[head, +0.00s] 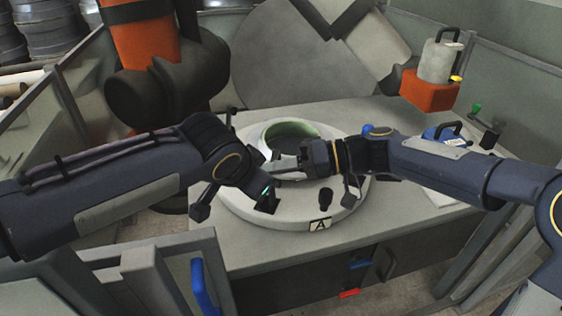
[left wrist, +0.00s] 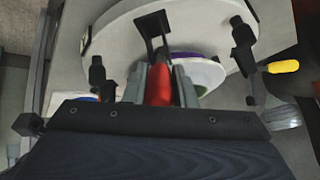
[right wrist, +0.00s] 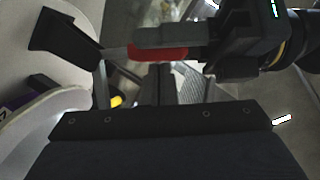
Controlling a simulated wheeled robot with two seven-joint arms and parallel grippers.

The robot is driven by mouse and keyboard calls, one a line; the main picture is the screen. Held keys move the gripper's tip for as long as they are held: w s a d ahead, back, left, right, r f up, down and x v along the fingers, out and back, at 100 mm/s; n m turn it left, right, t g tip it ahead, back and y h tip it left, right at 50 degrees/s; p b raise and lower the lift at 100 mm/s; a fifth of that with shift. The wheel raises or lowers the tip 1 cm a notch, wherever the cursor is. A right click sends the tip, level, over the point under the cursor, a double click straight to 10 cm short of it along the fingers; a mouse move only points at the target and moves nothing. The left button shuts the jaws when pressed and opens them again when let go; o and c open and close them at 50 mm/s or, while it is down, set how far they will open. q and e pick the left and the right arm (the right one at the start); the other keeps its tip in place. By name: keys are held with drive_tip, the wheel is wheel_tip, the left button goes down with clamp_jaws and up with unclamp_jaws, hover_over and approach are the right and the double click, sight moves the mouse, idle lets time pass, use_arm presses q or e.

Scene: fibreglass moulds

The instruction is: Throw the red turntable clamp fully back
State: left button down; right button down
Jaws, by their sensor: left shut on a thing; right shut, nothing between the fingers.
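The red clamp handle (left wrist: 160,86) lies between the fingers of my left gripper (left wrist: 159,78) in the left wrist view, with the black clamp bracket (left wrist: 152,30) just beyond the fingertips. In the right wrist view the red handle (right wrist: 160,52) lies along my left gripper's grey finger, and the bracket (right wrist: 62,40) is to its left. My right gripper (right wrist: 160,78) is shut and empty, close below the handle in that view; I cannot tell whether they touch. In the head view both hands meet over the front of the round turntable (head: 240,205) and hide the red handle.
The turntable carries a pale green ring mould (head: 292,130) and other black clamps (head: 325,199). An orange-based jug (head: 432,88) and a blue container (head: 445,131) stand at the bench's right.

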use_arm(q)
drive_tip(key=shift+d, duration=0.1)
use_arm(e)
drive_tip(key=shift+s+a+f+n, duration=0.3)
drive_tip(key=shift+s+a+f, duration=0.1)
drive_tip(key=shift+s, duration=0.2)
use_arm(q)
drive_tip(key=c, duration=1.2)
unclamp_jaws()
use_arm(e)
drive_tip(key=shift+w, duration=0.1)
drive_tip(key=shift+r, duration=0.1)
use_arm(q)
drive_tip(key=shift+s+r, duration=0.15)
drive_tip(key=shift+r, duration=0.1)
drive_tip(key=v, duration=1.1)
drive_tip(key=shift+s, duration=0.1)
use_arm(e)
drive_tip(key=v, duration=0.8)
